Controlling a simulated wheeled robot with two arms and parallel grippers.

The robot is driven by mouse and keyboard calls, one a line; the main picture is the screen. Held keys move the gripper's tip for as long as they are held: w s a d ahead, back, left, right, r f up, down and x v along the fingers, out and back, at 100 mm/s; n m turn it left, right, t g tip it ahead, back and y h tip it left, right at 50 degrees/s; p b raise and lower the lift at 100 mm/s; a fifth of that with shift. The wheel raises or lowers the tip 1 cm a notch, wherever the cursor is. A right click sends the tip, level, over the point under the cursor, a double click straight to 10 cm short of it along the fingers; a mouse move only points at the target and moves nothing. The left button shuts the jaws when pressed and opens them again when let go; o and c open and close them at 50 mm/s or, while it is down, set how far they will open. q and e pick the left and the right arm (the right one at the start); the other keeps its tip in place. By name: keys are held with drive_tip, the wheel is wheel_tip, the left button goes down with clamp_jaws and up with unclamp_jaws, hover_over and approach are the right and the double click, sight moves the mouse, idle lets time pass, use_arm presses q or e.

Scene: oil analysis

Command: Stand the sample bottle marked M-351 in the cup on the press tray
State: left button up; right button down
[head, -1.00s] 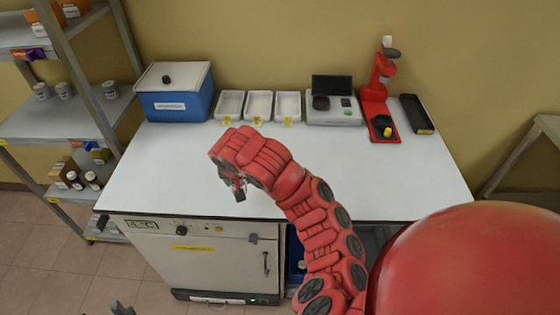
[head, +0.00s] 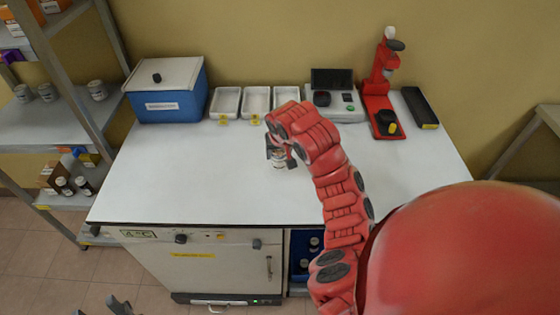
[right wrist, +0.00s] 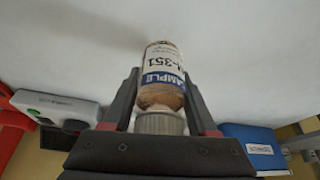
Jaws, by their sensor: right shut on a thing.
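The sample bottle (right wrist: 162,68) is in my right gripper (right wrist: 160,88). It has a white and blue label reading "SAMPLE" and "-351", brownish contents and a grey ribbed cap towards the palm. In the head view the bottle (head: 279,162) shows below the right gripper (head: 281,148), over the middle of the white bench. The red press (head: 381,82) stands at the back right. A black cup-like part with a yellow spot (head: 387,123) is on its red base tray (head: 401,133). Dark fingertips of my left gripper (head: 119,305) show at the bottom left edge.
On the bench (head: 190,180) stand a blue lidded box (head: 172,105), white trays (head: 257,117), a grey instrument (head: 333,105) and a black case (head: 421,108). The bench's left and front are clear. A shelf (head: 60,125) stands at left.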

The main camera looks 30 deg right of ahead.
sight(280, 161)
drive_tip(key=shift+s+d, duration=0.1)
drive_tip(key=shift+d, duration=0.2)
drive_tip(key=shift+s+f, duration=0.1)
drive_tip(key=shift+f, duration=0.2)
wheel_tip(280, 161, down, 2)
drive_tip(key=shift+f+p, duration=0.2)
drive_tip(key=shift+p, duration=0.65)
drive_tip(key=shift+f, duration=0.25)
drive_tip(key=shift+f, duration=0.1)
drive_tip(key=shift+c, duration=1)
unclamp_jaws()
